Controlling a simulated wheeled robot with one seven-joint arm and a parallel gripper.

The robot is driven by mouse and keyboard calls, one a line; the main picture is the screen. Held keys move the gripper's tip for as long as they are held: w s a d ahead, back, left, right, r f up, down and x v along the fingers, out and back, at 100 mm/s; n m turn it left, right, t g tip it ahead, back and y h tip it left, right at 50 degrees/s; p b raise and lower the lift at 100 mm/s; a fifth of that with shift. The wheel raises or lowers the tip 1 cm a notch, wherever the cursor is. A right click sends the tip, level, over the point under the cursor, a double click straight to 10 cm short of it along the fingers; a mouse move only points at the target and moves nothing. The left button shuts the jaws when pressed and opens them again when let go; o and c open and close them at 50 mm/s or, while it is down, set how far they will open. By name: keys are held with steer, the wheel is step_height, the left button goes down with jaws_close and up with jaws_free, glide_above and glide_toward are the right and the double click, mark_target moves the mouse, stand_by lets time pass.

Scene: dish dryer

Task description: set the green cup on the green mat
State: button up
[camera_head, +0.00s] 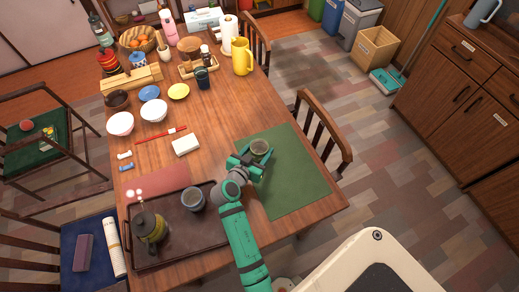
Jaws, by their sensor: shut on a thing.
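The green cup (260,147) is small and olive green, with its open top facing up. It is over the left upper part of the green mat (295,185), which lies flat along the table's right edge. My gripper (253,155) is shut on the cup from the near left side. I cannot tell whether the cup's base touches the mat, because my gripper hides its lower part. My arm reaches in from the bottom of the view, over the edge of the dark tray and the mat.
The dark tray (180,253) holds a teapot (150,228) and a grey cup (193,198), close to my arm. A white block (186,144), bowls and a red stick (161,135) lie farther left. A chair (322,135) stands at the right edge. Most of the mat is bare.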

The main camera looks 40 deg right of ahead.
steer(key=shift+f, duration=0.1)
steer(key=o, duration=1.2)
steer(key=shift+c, duration=0.2)
steer(key=shift+a, duration=0.1)
steer(key=v, duration=1.2)
